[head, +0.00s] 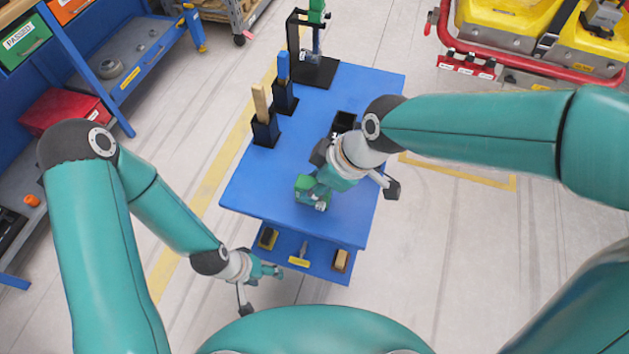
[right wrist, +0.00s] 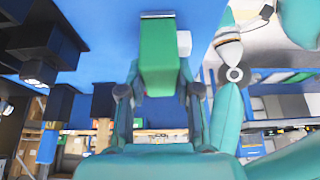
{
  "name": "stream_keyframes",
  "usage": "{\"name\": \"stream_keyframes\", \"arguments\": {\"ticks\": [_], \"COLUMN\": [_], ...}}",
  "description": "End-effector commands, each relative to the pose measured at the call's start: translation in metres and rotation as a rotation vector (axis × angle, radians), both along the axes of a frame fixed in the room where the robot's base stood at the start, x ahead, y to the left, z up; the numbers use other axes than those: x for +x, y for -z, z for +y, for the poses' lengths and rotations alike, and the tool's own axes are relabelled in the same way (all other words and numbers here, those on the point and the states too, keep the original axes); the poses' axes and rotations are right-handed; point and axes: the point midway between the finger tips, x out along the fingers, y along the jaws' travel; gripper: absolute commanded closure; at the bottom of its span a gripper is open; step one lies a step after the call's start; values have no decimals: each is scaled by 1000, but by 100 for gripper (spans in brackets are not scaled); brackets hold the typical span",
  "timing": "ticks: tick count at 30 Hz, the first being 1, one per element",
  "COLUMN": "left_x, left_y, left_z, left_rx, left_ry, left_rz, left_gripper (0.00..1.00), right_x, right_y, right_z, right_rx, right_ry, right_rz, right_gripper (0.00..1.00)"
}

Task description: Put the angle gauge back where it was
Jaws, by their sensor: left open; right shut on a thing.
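A green block-like thing (head: 306,184), apparently the angle gauge, is in my right gripper (head: 318,184) over the near right part of the blue table (head: 300,150). In the right wrist view the green block (right wrist: 158,55) sits between the two fingers of the right gripper (right wrist: 160,92). I cannot tell whether it touches the table top. A black open-topped holder (head: 345,121) stands on the table behind the right gripper, partly hidden by my arm. My left gripper (head: 258,287) is open and empty, low at the left of the table's near end.
Black holders with a tan-handled piece (head: 260,103) and a blue-handled piece (head: 283,66) stand at the table's left. A black stand (head: 297,45) is at the far end. A lower shelf (head: 318,265) holds small items. The table's middle left is clear.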

Motion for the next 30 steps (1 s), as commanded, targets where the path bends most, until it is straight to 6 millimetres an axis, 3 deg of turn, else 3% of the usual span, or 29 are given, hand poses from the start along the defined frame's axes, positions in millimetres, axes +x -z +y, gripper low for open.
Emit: {"name": "stream_keyframes", "arguments": {"ticks": [3,4,8,20,30], "left_x": [0,0,0,0,0], "left_y": [3,2,1,0,-2], "left_z": [0,0,0,0,0], "left_rx": [0,0,0,0,0], "left_ry": [0,0,0,0,0], "left_rz": [0,0,0,0,0], "left_gripper": [38,38,38,38,38], "right_x": [0,0,0,0,-6], "right_y": [2,1,1,-4,-55], "right_z": [0,0,0,-1,-25], "right_rx": [1,1,0,1,4], "right_ry": [0,0,0,1,4], "right_rz": [-1,-1,0,-2,-7], "right_gripper": [100,62,42,42,42]}}
